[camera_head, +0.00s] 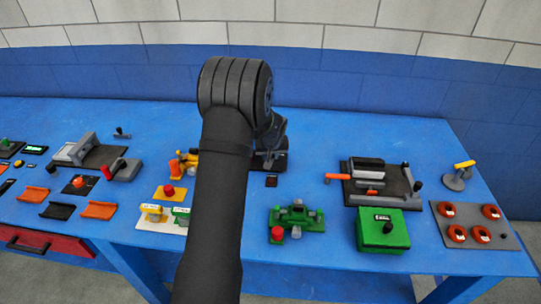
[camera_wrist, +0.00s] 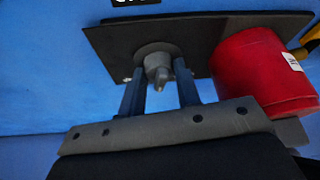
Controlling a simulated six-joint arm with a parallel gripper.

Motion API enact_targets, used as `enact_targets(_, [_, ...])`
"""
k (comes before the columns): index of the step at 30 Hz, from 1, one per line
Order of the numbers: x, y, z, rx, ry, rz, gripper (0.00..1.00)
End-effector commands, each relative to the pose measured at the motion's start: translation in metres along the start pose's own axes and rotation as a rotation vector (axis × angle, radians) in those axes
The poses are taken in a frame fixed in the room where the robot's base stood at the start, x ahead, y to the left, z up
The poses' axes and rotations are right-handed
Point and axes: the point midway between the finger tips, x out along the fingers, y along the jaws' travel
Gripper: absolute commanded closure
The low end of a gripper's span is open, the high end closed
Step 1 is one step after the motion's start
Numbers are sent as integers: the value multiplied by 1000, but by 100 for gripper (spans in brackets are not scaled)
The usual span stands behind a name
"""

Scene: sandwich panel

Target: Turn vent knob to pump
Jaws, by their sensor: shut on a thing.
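The vent knob (camera_wrist: 157,52) is a small grey round knob with a short pointer, on a dark flat plate (camera_wrist: 215,38) in the wrist view. My gripper (camera_wrist: 160,88) has one finger on each side of the knob and is shut on it. The pointer aims down in the picture, towards my gripper. A black label (camera_wrist: 135,2) with white lettering is cut off at the top edge, so I cannot read it. In the head view my arm hides the knob; part of a dark plate (camera_head: 280,163) shows beside the wrist.
A red cylinder (camera_wrist: 262,75) with a white tag stands close to the right of my gripper. On the blue table (camera_head: 335,250) are a green valve block (camera_head: 297,217), a green box (camera_head: 383,232) and a dark-based press (camera_head: 370,180) to the right.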

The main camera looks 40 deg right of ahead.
Motion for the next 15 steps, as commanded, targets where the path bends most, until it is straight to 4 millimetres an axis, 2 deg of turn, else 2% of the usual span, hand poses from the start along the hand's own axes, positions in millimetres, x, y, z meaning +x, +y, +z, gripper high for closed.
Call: enact_targets(15, [1,-3,1,324,-3,136,93])
